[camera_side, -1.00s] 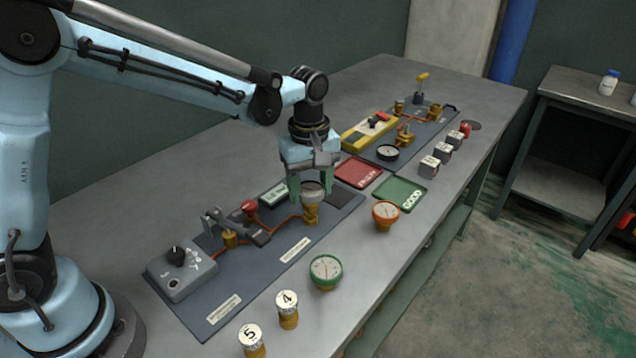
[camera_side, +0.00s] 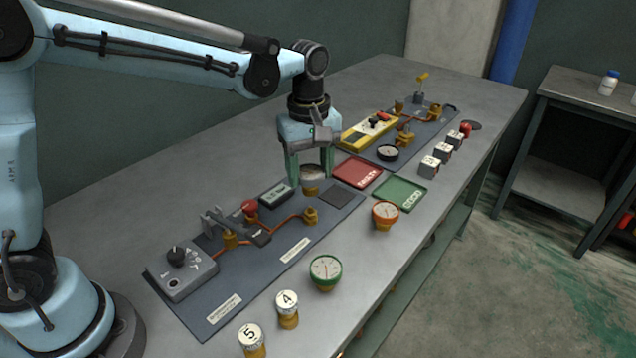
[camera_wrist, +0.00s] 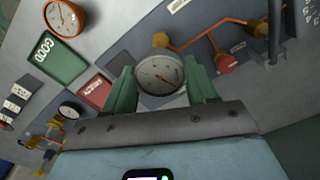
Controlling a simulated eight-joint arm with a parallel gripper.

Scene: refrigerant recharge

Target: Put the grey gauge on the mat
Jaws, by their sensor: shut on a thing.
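The grey gauge (camera_side: 314,172), with a pale dial and a brass base, is held between the green fingers of my gripper (camera_side: 309,172). It is upright, a little above the panel, and its dial also shows between the fingers in the wrist view (camera_wrist: 160,74). The mat (camera_side: 337,199) is a small dark square on the right end of the blue-grey panel (camera_side: 190,308). It looks bare and lies just to the right of and below the held gauge in the side view. The brass fitting (camera_side: 310,215) on the panel stands free, nearer than the gauge.
The red FAULTY tray (camera_side: 352,166) and green GOOD tray (camera_side: 390,187) lie right of the mat. An orange gauge (camera_side: 385,213) and a green gauge (camera_side: 325,270) stand along the front edge. A red knob (camera_side: 249,207) and a valve rise from the panel.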

